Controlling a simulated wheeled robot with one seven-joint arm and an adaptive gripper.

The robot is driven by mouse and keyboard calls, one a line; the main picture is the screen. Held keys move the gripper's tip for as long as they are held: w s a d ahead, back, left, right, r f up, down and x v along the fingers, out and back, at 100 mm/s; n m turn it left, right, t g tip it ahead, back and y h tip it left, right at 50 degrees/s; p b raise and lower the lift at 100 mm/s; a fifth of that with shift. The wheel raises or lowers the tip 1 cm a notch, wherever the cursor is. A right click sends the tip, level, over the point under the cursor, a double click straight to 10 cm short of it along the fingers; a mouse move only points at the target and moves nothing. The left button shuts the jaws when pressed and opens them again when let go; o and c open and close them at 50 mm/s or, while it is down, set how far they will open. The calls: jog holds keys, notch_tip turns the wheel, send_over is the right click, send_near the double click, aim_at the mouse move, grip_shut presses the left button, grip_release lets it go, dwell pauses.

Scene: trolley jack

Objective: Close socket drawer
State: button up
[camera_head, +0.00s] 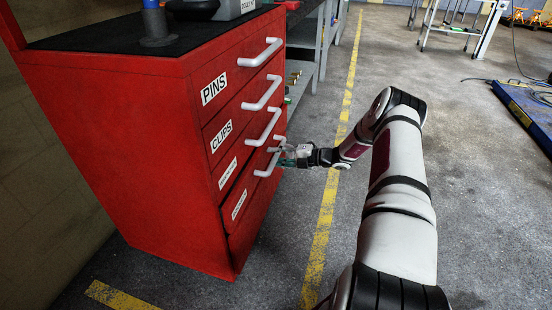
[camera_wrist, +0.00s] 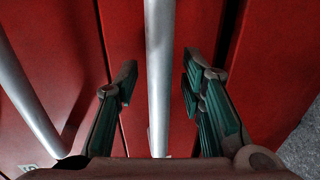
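The red drawer cabinet (camera_head: 150,165) stands at left in the head view, with white bar handles on its front. The top two labels read PINS and CLIPS; the lower two are too small to read, so I cannot tell which drawer is the socket drawer. The lowest drawer (camera_head: 252,200) seems to stand slightly proud. My gripper (camera_head: 284,157) is at the lowest handle (camera_head: 266,166). In the wrist view my gripper (camera_wrist: 160,82) is open, its green-padded fingers on either side of a handle bar (camera_wrist: 160,60), with gaps between.
Another handle (camera_wrist: 25,85) runs along the left in the wrist view. A blue-topped item (camera_head: 155,22) stands on the cabinet's dark top. Grey shelving (camera_head: 305,50) stands behind the cabinet. The floor right of the yellow line (camera_head: 325,215) is mostly clear; a blue platform (camera_head: 527,108) lies far right.

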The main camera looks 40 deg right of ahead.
grip_shut()
jog(key=shift+w+a, duration=0.1)
jog(key=shift+w, duration=0.05)
jog(key=shift+r+x, duration=0.2)
jog(key=shift+x, duration=0.95)
grip_release()
jog(key=shift+w, duration=0.1)
jog(key=v, duration=1.2)
